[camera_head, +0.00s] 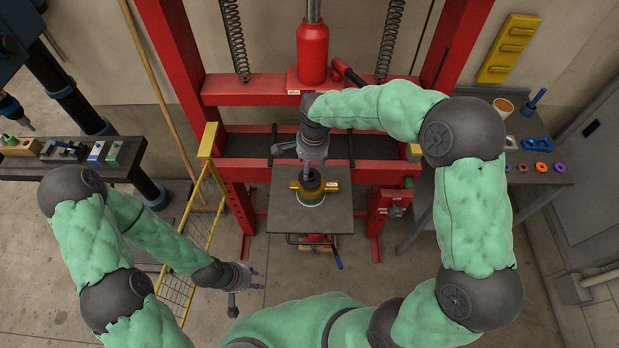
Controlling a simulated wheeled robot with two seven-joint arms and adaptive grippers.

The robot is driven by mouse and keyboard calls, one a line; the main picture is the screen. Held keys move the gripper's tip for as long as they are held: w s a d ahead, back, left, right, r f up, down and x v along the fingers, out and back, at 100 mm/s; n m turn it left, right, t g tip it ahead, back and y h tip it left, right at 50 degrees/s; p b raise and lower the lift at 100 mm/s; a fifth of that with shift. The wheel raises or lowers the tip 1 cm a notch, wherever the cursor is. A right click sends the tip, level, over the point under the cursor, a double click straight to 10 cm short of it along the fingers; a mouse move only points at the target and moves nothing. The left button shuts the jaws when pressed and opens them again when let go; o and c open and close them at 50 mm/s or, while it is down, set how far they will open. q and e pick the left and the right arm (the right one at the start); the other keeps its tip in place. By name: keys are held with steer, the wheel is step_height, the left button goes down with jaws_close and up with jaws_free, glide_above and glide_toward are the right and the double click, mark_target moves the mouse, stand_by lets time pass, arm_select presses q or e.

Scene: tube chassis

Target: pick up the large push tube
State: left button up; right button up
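A dark round tube-like piece (312,181) stands in a gold fitting (331,186) on the press plate; I cannot tell for sure whether it is the large push tube. My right gripper (308,172) points down just above this dark piece and hides part of it. Its fingertips are too small and overlapped to tell whether they are open or touching the piece. My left gripper (246,290) is low at the left of the press, over the floor, with its fingers apart and nothing between them.
A red press frame (250,88) with a red cylinder (313,52) stands around the plate (288,215). The right bench (520,205) holds several coloured rings, a cup and a blue block. The left bench (40,168) holds small blocks. A yellow rack (200,235) stands near my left arm.

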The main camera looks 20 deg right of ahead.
mark_target(310, 174)
steer(key=shift+w+d+f+b, duration=0.1)
steer(key=shift+w+f+b, duration=0.05)
steer(key=shift+f, duration=0.85)
steer(key=shift+w+d+f+b, duration=0.1)
steer(key=shift+w+f, duration=0.05)
steer(key=shift+f, duration=0.9)
steer(key=shift+w+d+f+b, duration=0.1)
steer(key=shift+w+f+b, duration=0.05)
steer(key=shift+f, duration=0.85)
steer(key=shift+c, duration=0.3)
steer(key=shift+r, duration=0.1)
jaws_close()
